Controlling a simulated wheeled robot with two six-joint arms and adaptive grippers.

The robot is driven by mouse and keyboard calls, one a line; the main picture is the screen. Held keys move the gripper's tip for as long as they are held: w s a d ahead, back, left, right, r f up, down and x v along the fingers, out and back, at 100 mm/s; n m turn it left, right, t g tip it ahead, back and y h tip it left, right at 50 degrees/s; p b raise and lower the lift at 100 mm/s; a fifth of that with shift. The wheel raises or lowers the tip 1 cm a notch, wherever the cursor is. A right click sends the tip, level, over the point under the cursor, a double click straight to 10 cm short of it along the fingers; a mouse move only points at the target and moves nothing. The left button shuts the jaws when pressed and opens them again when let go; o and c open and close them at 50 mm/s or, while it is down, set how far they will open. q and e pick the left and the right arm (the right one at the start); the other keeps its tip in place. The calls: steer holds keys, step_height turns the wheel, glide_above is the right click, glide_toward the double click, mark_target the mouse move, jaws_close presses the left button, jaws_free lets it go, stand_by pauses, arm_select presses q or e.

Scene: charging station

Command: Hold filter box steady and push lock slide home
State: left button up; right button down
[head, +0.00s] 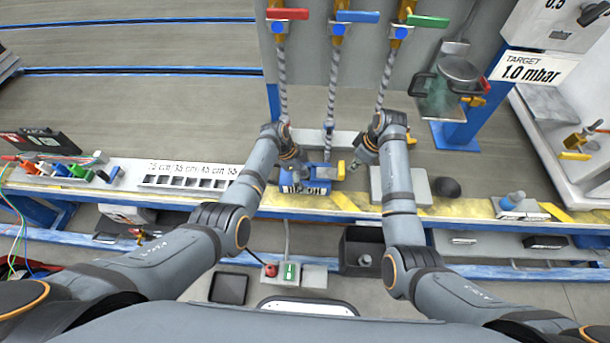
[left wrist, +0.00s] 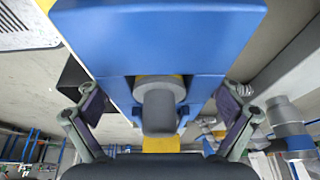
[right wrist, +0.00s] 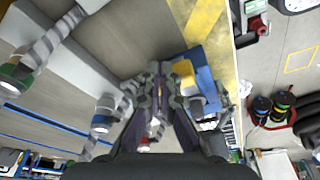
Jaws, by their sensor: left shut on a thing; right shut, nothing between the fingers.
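The blue filter box (head: 318,185) stands on the bench near its front edge. My left gripper (head: 297,168) is shut on it; in the left wrist view, the fingers lie on either side of the blue body (left wrist: 160,35). The yellow lock slide (head: 341,170) is at the right end of the box in the head view. My right gripper (head: 363,167) is shut and empty, just right of the slide. In the right wrist view, its closed fingertips (right wrist: 157,85) are close beside the yellow slide (right wrist: 184,78); whether they touch it I cannot tell.
Braided hoses (head: 329,130) hang behind the box from red, blue and green valve handles. A grey block (head: 400,180) stands right of the box, beneath my right arm. A slotted white rack (head: 170,178) lies to the left. The bench front has a yellow-marked edge (head: 455,207).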

mark_target(344, 169)
steer(key=shift+s+d+x, duration=0.1)
steer(key=shift+d+x, duration=0.1)
steer(key=shift+x, duration=0.65)
steer(key=shift+s+d+x, duration=0.1)
steer(key=shift+d+x, duration=0.05)
steer(key=shift+x, duration=0.7)
steer(key=shift+a, duration=1.8)
steer(key=shift+d+f, duration=0.1)
stand_by(0.4)
steer(key=shift+d, duration=0.95)
steer(key=w+a+v, duration=0.1)
steer(key=v, duration=0.7)
steer(key=shift+a, duration=0.35)
arm_select(q)
steer(key=o, duration=1.1)
